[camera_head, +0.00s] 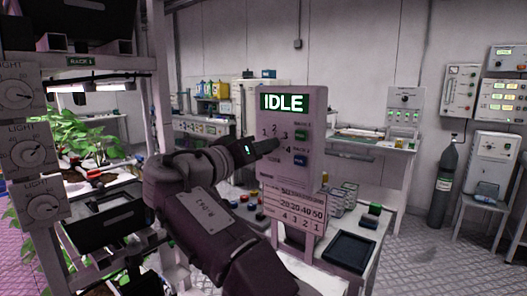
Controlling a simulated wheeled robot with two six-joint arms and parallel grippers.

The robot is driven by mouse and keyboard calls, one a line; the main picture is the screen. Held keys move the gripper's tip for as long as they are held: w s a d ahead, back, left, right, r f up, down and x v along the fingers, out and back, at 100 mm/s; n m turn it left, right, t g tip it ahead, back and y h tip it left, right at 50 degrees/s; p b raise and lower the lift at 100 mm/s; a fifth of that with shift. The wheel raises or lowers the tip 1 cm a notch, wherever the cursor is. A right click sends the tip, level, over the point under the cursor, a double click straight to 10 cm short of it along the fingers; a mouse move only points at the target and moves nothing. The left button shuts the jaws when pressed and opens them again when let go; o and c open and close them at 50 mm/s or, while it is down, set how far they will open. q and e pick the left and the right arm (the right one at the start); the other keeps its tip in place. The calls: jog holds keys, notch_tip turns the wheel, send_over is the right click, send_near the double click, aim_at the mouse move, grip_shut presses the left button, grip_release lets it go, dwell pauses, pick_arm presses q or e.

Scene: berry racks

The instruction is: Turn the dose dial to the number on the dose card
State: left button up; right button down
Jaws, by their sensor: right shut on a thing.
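The pale dosing panel (309,112) stands upright in the middle, with a green IDLE display (284,102) at its top. The numbers 1 to 4 show on its face around the dose dial's place. My right gripper (272,147) reaches in from the lower middle and is shut on the dose dial; its fingers hide the dial and its pointer. A card (297,207) with rows of small numbers hangs below the panel. My left gripper is not in view.
A bench (368,262) below the panel holds a dark tray (350,250) and small coloured blocks. A plant rack (100,62) with LIGHT dials stands at left. A grey gas cylinder (441,188) stands at right; open floor lies before it.

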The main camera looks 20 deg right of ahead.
jog(key=shift+f+m, duration=0.2)
jog(key=shift+m, duration=0.1)
jog(key=c, duration=1.1)
grip_release()
jog(key=shift+r, duration=0.1)
jog(key=p+v, duration=0.1)
jog(key=v, duration=0.8)
